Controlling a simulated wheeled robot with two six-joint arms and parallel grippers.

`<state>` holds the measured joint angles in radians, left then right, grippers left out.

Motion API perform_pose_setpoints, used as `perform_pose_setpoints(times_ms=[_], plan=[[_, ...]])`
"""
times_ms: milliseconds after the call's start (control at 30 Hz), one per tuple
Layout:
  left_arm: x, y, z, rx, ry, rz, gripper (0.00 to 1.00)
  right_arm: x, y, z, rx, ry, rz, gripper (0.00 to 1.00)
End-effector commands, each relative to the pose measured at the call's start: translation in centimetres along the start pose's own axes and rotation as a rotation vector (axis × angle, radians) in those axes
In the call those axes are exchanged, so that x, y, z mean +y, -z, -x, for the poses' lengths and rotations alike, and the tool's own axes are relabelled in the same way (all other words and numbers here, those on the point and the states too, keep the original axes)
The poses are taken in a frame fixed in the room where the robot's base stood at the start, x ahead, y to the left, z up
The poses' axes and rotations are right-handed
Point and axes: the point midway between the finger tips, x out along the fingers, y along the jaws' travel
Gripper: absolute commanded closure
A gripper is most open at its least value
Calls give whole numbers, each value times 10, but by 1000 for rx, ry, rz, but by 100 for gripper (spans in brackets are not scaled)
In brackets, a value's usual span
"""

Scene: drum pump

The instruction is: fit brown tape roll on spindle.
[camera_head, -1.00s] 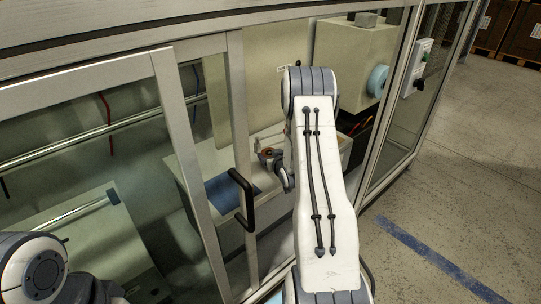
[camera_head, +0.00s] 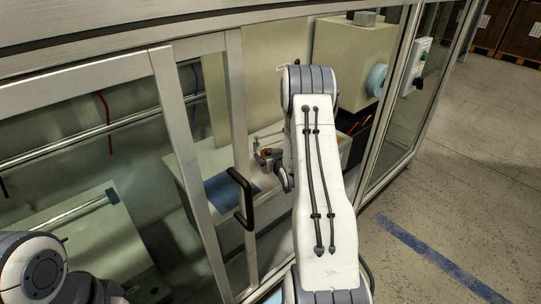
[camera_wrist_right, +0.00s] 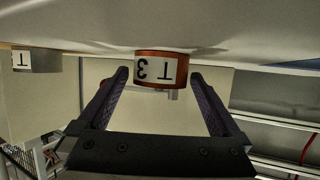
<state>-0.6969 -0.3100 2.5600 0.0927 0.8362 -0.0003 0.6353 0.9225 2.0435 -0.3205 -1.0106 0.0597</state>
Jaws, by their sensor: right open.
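The brown tape roll (camera_wrist_right: 182,70) carries a white label with "T3", upside down in the right wrist view. It sits at the surface along the top of that view. My right gripper (camera_wrist_right: 160,77) is open, with one finger on each side of the roll and a visible gap to each. In the head view the right gripper (camera_head: 272,160) is small and partly hidden by my arm; the roll (camera_head: 267,153) is a small brown patch beside it. A slim grey post-like part shows behind the roll; I cannot tell whether it is the spindle. My left gripper is out of view.
A grey piece labelled "T" (camera_wrist_right: 38,61) is at the left of the wrist view. In the head view, a blue mat (camera_head: 228,188) lies on the bench inside the cabinet. A framed door with a black handle (camera_head: 243,199) stands close to my right arm.

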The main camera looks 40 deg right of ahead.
Motion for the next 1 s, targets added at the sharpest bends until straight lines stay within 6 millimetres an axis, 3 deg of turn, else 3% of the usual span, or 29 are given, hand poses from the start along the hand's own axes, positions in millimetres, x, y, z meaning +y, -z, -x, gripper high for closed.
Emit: perform_pose_setpoints(times_ms=[167,600,1000], plan=[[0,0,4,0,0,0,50,0,1,14,-2,-1,-1,0],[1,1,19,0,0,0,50,1,1,93,0,-1,0,0],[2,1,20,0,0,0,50,0,0,105,2,0,0,0]])
